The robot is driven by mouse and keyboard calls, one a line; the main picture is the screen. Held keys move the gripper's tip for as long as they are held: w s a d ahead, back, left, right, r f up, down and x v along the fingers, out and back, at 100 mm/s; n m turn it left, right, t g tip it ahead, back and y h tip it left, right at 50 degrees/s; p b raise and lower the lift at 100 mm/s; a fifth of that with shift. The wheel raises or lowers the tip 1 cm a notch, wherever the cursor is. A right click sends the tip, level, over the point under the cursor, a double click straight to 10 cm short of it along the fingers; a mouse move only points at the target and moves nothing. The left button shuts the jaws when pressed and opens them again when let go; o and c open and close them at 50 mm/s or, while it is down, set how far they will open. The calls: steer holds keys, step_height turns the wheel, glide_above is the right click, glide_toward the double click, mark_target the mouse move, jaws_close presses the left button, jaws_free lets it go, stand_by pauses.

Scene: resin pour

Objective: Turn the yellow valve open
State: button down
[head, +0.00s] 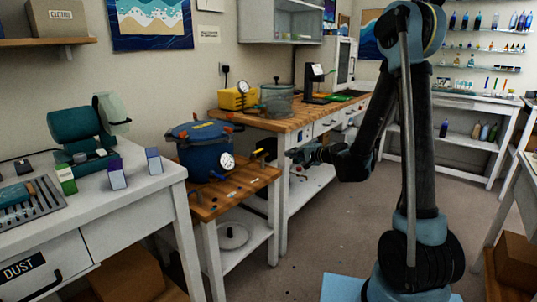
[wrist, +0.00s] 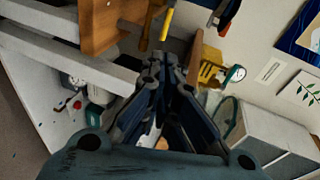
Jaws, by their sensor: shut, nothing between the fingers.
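The yellow valve (head: 258,152) shows as a small yellow handle at the right side of the blue pressure pot (head: 206,155). In the wrist view a yellow handle (wrist: 167,22), which looks like the valve, is at the top, beyond my fingertips. How far it is turned is too small to tell. My gripper (head: 291,154) is to the right of the valve, at about its height, and apart from it. In the wrist view my gripper (wrist: 170,68) has its fingers together and holds nothing.
The pot stands on a low wooden-topped cart (head: 247,181). Behind it is a long wooden bench (head: 285,122) with a yellow box (head: 238,97) and a glass chamber (head: 277,101). A white table (head: 130,195) stands at left. The floor (head: 310,240) before the cart is clear.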

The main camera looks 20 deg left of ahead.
steer(key=shift+f+x, duration=0.3)
steer(key=shift+x, duration=0.95)
glide_toward(257, 152)
steer(key=w+a+f, duration=0.2)
steer(key=w+a, duration=0.1)
steer(key=w, duration=0.3)
steer(key=shift+w+a+m, duration=0.2)
steer(key=shift+w+m, duration=0.05)
steer(key=shift+m, duration=0.15)
